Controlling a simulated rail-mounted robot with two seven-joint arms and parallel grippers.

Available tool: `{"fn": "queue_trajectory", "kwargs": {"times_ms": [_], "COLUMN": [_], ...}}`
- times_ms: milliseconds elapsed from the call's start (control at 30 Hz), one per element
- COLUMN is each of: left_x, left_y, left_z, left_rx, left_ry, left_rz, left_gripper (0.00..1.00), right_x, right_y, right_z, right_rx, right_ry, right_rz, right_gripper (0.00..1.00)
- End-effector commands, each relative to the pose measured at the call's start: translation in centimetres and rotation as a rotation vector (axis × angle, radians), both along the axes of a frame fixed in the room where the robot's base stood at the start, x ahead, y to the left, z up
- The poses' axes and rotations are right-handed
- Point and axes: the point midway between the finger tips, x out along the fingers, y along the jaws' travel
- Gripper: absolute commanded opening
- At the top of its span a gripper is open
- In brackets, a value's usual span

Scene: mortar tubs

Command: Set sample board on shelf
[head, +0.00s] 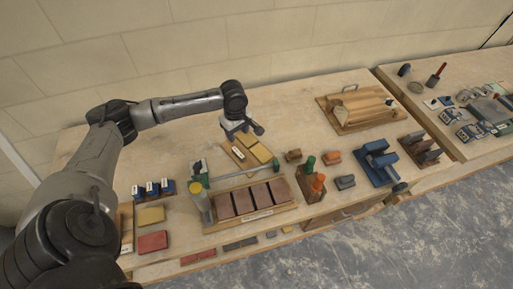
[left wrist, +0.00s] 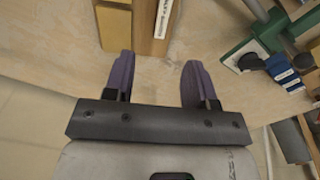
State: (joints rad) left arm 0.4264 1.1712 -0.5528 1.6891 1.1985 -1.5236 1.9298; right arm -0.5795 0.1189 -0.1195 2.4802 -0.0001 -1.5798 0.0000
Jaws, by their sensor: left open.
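What looks like the sample board (head: 238,158) is a small wooden board with yellow blocks and a white label, lying tilted in the picture on the workbench. In the left wrist view the end of the board (left wrist: 150,43) shows at the top, with its label and a yellow block. My left gripper (head: 243,132) is over the far end of the board. Its two purple-grey fingers (left wrist: 158,72) are apart with nothing between them, and the board end lies just beyond the fingertips. A lower shelf (head: 205,256) shows along the bench's front. My right gripper is not in view.
A tray of brown tiles (head: 258,214) and a green-ended bar (head: 235,177) lie in front of the board. Blue-labelled boxes (head: 153,188) stand left. A wooden board with a roll (head: 360,108) lies right. Bricks (head: 240,243) lie on the shelf.

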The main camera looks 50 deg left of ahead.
Motion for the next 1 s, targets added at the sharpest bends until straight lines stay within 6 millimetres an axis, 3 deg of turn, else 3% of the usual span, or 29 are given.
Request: {"fn": "queue_trajectory", "kwargs": {"times_ms": [200,400,767,1000], "left_x": [-0.1,-0.1,-0.1,-0.2], "left_y": [0.0,0.0,0.0,0.1], "left_z": [-4.1,-6.7,-8.2,-11.0], "left_rx": [-0.003,-0.003,-0.001,-0.001], "left_ry": [0.005,0.004,0.002,0.004], "left_rz": [0.008,0.006,0.005,0.004], "left_gripper": [0.51,0.51,0.51,0.51], "right_x": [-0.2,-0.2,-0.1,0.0], "right_y": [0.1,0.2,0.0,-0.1], "right_z": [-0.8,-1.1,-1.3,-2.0], "right_rx": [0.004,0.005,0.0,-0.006], "right_ry": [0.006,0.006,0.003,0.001], "right_rz": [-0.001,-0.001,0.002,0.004], "right_gripper": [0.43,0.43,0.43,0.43]}}
